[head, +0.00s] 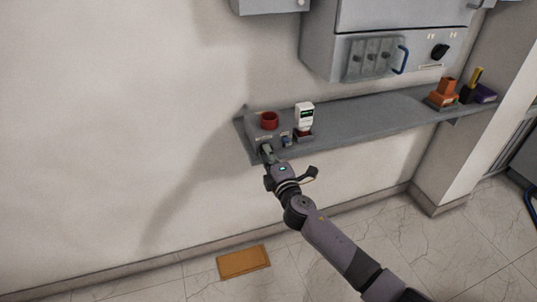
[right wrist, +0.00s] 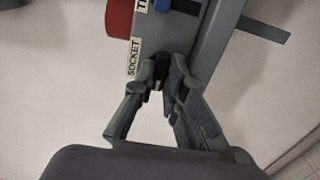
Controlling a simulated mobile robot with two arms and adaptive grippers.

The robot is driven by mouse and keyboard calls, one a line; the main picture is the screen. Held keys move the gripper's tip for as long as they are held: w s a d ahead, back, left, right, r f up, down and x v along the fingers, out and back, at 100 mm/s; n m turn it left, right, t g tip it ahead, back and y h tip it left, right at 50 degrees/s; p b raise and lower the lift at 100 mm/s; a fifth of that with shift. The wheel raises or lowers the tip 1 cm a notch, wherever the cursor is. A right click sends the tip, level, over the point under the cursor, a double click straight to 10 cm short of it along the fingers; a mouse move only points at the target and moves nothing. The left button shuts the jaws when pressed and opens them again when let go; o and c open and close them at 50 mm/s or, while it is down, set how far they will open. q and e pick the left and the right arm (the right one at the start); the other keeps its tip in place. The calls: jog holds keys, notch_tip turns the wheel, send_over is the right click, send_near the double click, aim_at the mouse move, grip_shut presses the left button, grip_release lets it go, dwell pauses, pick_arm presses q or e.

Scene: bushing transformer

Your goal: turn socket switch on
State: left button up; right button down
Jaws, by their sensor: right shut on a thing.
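The socket switch (right wrist: 160,70) is a small black knob on the front of a grey control box (head: 262,134), beside a label reading SOCKET (right wrist: 134,58) in the right wrist view. My right gripper (head: 267,151) is at the lower front of that box in the head view. In the right wrist view my right gripper's fingertips (right wrist: 162,84) are closed around the black knob, one on each side. The fingers hide much of the knob, so its turned position cannot be told. My left gripper is not in view.
The box has a red round button (head: 269,119) on top and a blue switch (head: 286,140) beside. A white handheld device (head: 304,115) stands close by on the grey shelf (head: 375,112). An orange item (head: 444,92) sits further right. A grey cabinet (head: 385,55) hangs above.

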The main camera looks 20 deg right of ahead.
jog(key=shift+f, duration=0.1)
jog(key=m+p, duration=0.1)
jog(key=m, duration=1.6)
jog(key=shift+m, duration=0.4)
dwell(0.4)
jog(key=c, duration=1.9)
grip_release()
